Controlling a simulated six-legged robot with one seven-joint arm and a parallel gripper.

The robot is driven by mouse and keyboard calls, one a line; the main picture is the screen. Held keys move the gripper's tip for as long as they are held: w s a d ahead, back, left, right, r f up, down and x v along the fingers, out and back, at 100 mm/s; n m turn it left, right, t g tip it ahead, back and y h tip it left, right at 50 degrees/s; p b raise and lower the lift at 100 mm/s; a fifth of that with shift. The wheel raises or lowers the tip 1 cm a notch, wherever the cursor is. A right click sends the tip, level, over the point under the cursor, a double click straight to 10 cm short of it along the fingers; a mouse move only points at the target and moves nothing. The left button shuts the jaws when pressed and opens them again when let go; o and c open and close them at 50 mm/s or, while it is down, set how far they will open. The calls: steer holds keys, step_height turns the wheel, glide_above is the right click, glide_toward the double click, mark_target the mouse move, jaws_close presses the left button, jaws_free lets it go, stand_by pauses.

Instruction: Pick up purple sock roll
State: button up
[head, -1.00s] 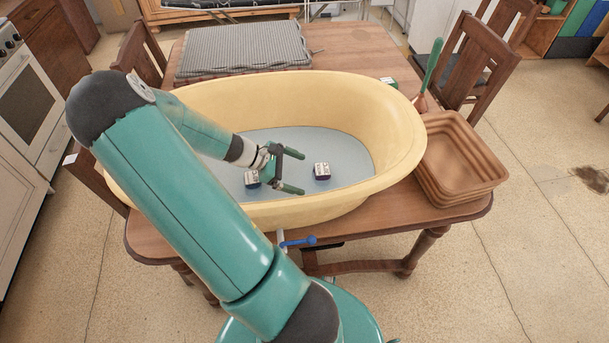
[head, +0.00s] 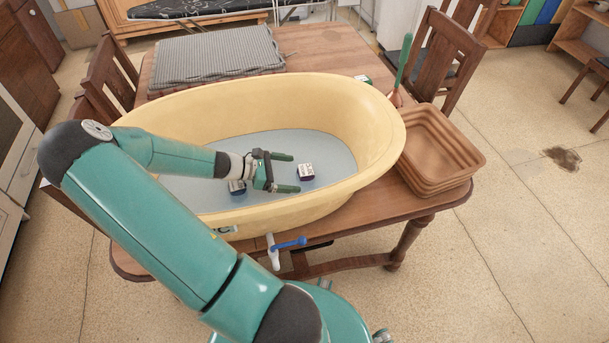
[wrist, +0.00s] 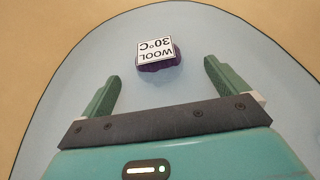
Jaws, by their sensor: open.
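The purple sock roll (head: 306,173) lies on the pale blue floor of the yellow tub (head: 376,143), right of my gripper in the head view. It carries a white label. In the wrist view the purple sock roll (wrist: 158,62) sits ahead of the fingertips, between their lines, with its label reading "WOOL 30°C" upside down. My gripper (head: 294,172) is open and empty inside the tub, its fingers pointing toward the roll. The wrist view shows both green fingers of my gripper (wrist: 158,78) spread apart, not touching the roll.
A second labelled dark blue roll (head: 237,188) lies in the tub under my wrist, partly hidden. Stacked brown trays (head: 437,150) stand right of the tub on the wooden table. A grey ribbed mat (head: 217,55) lies behind. The tub's walls surround my gripper.

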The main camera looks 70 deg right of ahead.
mark_target(309, 175)
steer(key=shift+x, duration=3.6)
steer(key=shift+d+f, duration=0.1)
steer(key=shift+w, duration=0.1)
steer(key=c, duration=1.1)
